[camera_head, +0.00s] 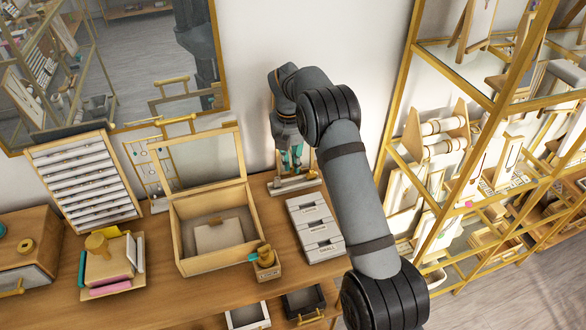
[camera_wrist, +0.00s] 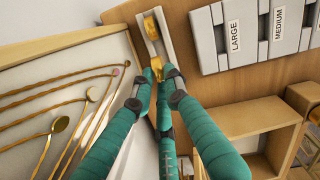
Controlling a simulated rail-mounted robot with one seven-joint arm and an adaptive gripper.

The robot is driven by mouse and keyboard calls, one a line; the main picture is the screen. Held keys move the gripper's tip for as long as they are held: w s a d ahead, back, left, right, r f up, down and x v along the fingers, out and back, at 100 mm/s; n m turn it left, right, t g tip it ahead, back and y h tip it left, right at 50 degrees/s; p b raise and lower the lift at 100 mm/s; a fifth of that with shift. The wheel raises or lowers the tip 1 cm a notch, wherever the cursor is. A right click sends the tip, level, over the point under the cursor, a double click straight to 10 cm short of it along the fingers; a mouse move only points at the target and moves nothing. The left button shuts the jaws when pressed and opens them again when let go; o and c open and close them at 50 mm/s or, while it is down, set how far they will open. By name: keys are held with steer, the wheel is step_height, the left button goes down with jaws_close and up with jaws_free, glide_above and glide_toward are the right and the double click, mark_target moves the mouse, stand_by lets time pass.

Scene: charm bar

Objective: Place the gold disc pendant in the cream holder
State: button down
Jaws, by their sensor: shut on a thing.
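In the wrist view my gripper (camera_wrist: 158,74) has its teal fingers closed together on a small gold piece (camera_wrist: 156,65), which looks like the gold disc pendant. The fingertips hide much of it. The narrow cream holder (camera_wrist: 172,42) lies beyond the fingertips, with a rounded gold part (camera_wrist: 151,27) at its far end. I cannot tell whether the held piece touches the holder. In the head view my gripper (camera_head: 291,167) points down over the cream holder (camera_head: 294,186) by the wall; the pendant is too small to make out there.
Grey labelled trays (camera_head: 316,230) stand right of the holder. An open wooden box (camera_head: 188,259) with raised lid stands left. A pale panel (camera_wrist: 30,90) with several gold rods ending in discs fills the left of the wrist view. A shelf rack (camera_head: 470,120) stands right.

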mark_target(292, 168)
steer(key=shift+f+p, duration=0.6)
steer(key=shift+f, duration=1.4)
steer(key=shift+f, duration=0.15)
steer(key=c, duration=1.7)
jaws_free()
steer(key=r, duration=0.4)
steer(key=s+r, duration=0.1)
steer(key=r, duration=0.3)
steer(key=r+b, duration=0.1)
steer(key=r, duration=0.3)
steer(key=shift+s+a+r, duration=0.15)
steer(key=shift+a+r, duration=0.05)
